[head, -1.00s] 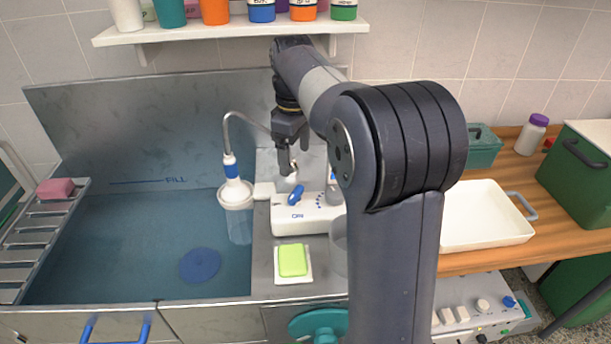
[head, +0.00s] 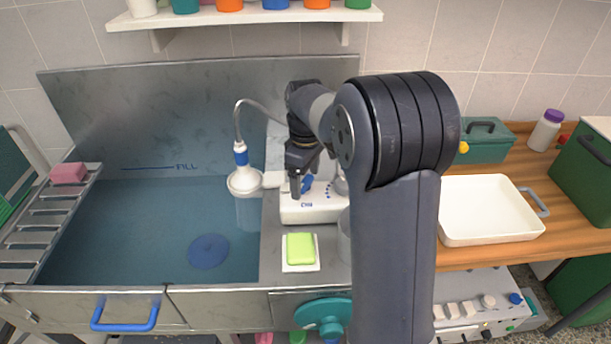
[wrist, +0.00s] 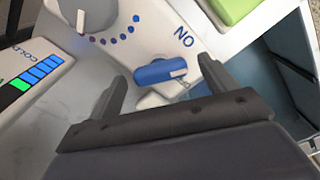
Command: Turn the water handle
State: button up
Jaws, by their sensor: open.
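The water handle is a short blue lever with a white end mark (wrist: 160,72) on a white control unit (head: 313,208) beside the basin. It also shows partly behind my gripper in the head view (head: 308,184). My gripper (wrist: 163,74) is open, with one finger on each side of the blue lever in the wrist view. Gaps show between the lever and both fingers. In the head view my gripper (head: 299,183) is low over the unit. The lettering beside the lever appears upside down in the wrist view. Whether the fingers touch the unit is unclear.
A white spray head (head: 245,180) hangs left of the unit over the basin (head: 130,230). A grey knob (wrist: 84,14) and a display panel (wrist: 33,78) lie close by. A green sponge (head: 300,247) sits in front. A white tray (head: 490,210) stands right.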

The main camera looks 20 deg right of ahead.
jog(key=shift+c, duration=0.6)
jog(key=c, duration=0.9)
jog(key=shift+m, duration=0.4)
jog(key=shift+r+m+p, duration=0.1)
jog(key=shift+m+p, duration=0.5)
jog(key=shift+m, duration=0.3)
jog(key=shift+m+p, duration=0.45)
jog(key=shift+m, duration=1.05)
jog(key=o, duration=1)
